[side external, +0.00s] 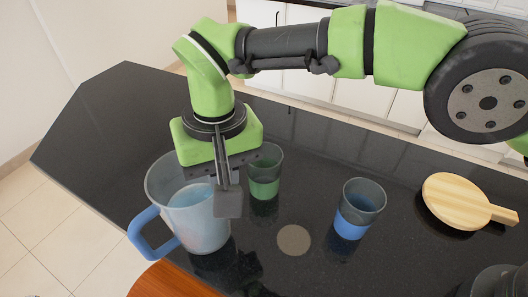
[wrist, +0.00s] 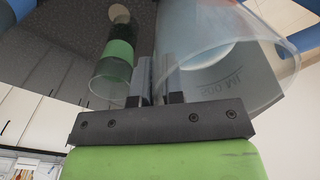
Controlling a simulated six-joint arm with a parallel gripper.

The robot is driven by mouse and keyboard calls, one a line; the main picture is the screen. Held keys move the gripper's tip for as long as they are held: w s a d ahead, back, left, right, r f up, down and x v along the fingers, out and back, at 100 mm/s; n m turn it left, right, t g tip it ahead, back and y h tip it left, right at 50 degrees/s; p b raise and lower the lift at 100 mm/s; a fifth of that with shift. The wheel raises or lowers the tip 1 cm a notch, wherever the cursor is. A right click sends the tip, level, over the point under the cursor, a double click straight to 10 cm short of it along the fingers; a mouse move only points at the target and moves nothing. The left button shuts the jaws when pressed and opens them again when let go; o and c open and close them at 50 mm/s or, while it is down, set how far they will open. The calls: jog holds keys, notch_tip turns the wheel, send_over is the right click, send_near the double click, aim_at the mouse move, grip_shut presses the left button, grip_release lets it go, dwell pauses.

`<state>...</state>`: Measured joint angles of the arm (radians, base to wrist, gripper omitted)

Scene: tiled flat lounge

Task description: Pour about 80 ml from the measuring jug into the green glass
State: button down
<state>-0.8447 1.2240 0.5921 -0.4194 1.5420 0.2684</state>
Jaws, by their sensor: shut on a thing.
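The measuring jug (side external: 205,228) is translucent, with a blue handle and pale bluish contents. It looks upright on the dark counter; I cannot tell whether its base touches. My gripper (side external: 228,203) is shut on the jug's wall on the side away from the handle. In the wrist view my gripper (wrist: 158,78) has a finger on either side of the wall of the jug (wrist: 215,75), whose printed marks show. The green glass (side external: 264,188), clear grey above a green band, stands upright just behind and right of my gripper. It also shows in the wrist view (wrist: 117,52), left of the fingers.
A blue-banded glass (side external: 352,222) stands to the right. A flat round coaster (side external: 294,240) lies between it and the jug. A wooden paddle board (side external: 455,198) lies far right. A reddish-brown wooden surface (side external: 170,282) shows at the front edge. The counter's left part is clear.

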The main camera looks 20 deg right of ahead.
aim_at(264, 173)
jog(key=shift+s+a+f, duration=0.2)
jog(key=shift+s+f, duration=0.05)
jog(key=shift+f, duration=0.25)
jog(key=shift+s+a+f, duration=0.15)
jog(key=shift+s+f, duration=0.1)
jog(key=shift+f, duration=0.25)
jog(key=shift+d, duration=0.1)
jog(key=w+d+g+y, duration=0.1)
jog(key=y, duration=0.1)
jog(key=w+d+g+y, duration=0.1)
jog(key=d+g+y, duration=0.1)
jog(key=w+d+g+y, duration=0.1)
jog(key=y, duration=0.1)
jog(key=shift+d+y, duration=0.25)
jog(key=shift+y, duration=0.05)
jog(key=shift+w+d+r+g+y, duration=0.1)
jog(key=shift+r+g+y, duration=0.1)
jog(key=shift+g+y, duration=0.3)
jog(key=shift+d+r+g+y, duration=0.1)
jog(key=shift+r+g+y, duration=0.1)
jog(key=shift+g+y, duration=0.3)
dwell(5.0)
